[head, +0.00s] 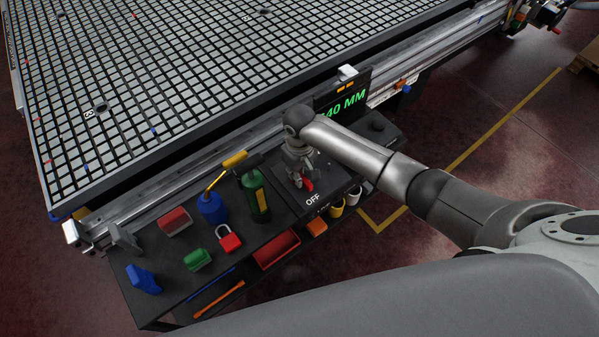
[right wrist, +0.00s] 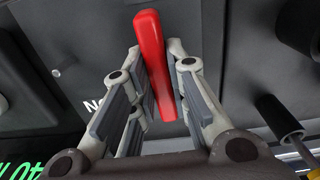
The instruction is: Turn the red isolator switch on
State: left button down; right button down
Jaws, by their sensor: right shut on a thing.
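The red isolator switch (head: 308,185) is on a dark panel on the shelf beside the grid table, with the white word OFF (head: 313,200) just below it. My right gripper (head: 299,176) reaches down over it and hides part of it. In the right wrist view the long red handle (right wrist: 151,55) lies between the fingers of my right gripper (right wrist: 158,82), which is shut on it. Part of a white label (right wrist: 93,104) shows at the left of the fingers. My left gripper is not in view.
A display (head: 350,106) with green digits stands behind my right arm. Left of the switch are a green bottle (head: 255,195), a blue can (head: 212,207), a red padlock (head: 229,239) and several small blocks. The grid table (head: 170,85) lies beyond the shelf.

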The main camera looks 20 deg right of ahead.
jog(key=shift+d+r+n+p, duration=0.1)
jog(key=shift+r+n+p, duration=0.05)
jog(key=shift+n+p, duration=0.55)
jog(key=n, duration=0.2)
jog(key=shift+w+d+n+p, duration=0.1)
jog(key=shift+w+n+p, duration=0.05)
jog(key=shift+n+p, duration=0.25)
jog(key=n+p, duration=0.1)
jog(key=n, duration=0.3)
jog(key=shift+w+d, duration=0.1)
jog(key=shift+w, duration=0.1)
jog(key=n, duration=0.5)
jog(key=shift+w, duration=0.2)
jog(key=n, duration=0.4)
jog(key=shift+w, duration=0.15)
jog(key=shift+n+b, duration=0.3)
jog(key=c, duration=1.4)
grip_release()
